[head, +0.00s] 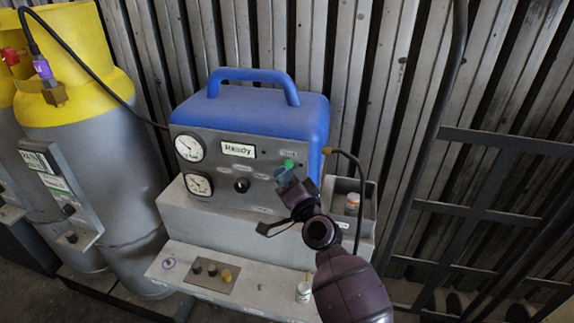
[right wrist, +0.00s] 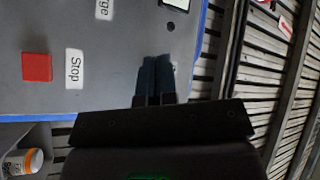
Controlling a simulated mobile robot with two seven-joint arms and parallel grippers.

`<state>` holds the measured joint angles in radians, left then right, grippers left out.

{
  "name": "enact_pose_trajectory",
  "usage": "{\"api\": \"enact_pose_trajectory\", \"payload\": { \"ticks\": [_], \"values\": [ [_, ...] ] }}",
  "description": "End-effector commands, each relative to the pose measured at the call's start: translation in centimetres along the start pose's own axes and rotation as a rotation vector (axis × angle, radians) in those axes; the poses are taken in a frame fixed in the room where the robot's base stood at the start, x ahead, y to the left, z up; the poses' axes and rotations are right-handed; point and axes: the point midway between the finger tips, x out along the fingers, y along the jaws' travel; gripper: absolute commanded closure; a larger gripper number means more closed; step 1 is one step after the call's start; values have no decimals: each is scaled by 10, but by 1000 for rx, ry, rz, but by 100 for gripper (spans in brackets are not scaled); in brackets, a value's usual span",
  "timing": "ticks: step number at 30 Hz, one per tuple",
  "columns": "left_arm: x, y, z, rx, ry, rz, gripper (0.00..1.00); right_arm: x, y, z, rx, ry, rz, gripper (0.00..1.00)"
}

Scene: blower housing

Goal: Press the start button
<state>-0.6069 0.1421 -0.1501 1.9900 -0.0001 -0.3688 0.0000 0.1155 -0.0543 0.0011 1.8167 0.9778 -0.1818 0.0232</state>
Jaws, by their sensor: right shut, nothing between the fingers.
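The blue machine (head: 262,101) has a grey front panel (head: 215,150) with a display reading "Ready". A small green button (head: 289,163) sits at the panel's upper right, under a small label too small to read surely. My right gripper (head: 284,176) is shut and empty, with its tips just below the green button; I cannot tell whether they touch the panel. In the right wrist view the shut fingers (right wrist: 155,72) point at the panel, and a red square button (right wrist: 37,67) labelled "Stop" lies to their left. The green button is not seen there. My left gripper is out of view.
Two gauges (head: 189,147) and a black knob (head: 241,185) are on the panel. Grey cylinders with yellow tops (head: 75,90) stand at left. A white-and-orange container (right wrist: 24,163) is beside the machine. A black hose hangs at the machine's right.

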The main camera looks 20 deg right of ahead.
Motion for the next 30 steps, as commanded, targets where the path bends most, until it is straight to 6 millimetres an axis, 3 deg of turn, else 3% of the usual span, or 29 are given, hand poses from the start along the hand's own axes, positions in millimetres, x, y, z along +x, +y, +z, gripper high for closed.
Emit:
{"api": "enact_pose_trajectory", "payload": {
  "ticks": [30],
  "values": [
    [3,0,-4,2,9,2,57,6,5,-5,0,0,0,100]
  ]
}}
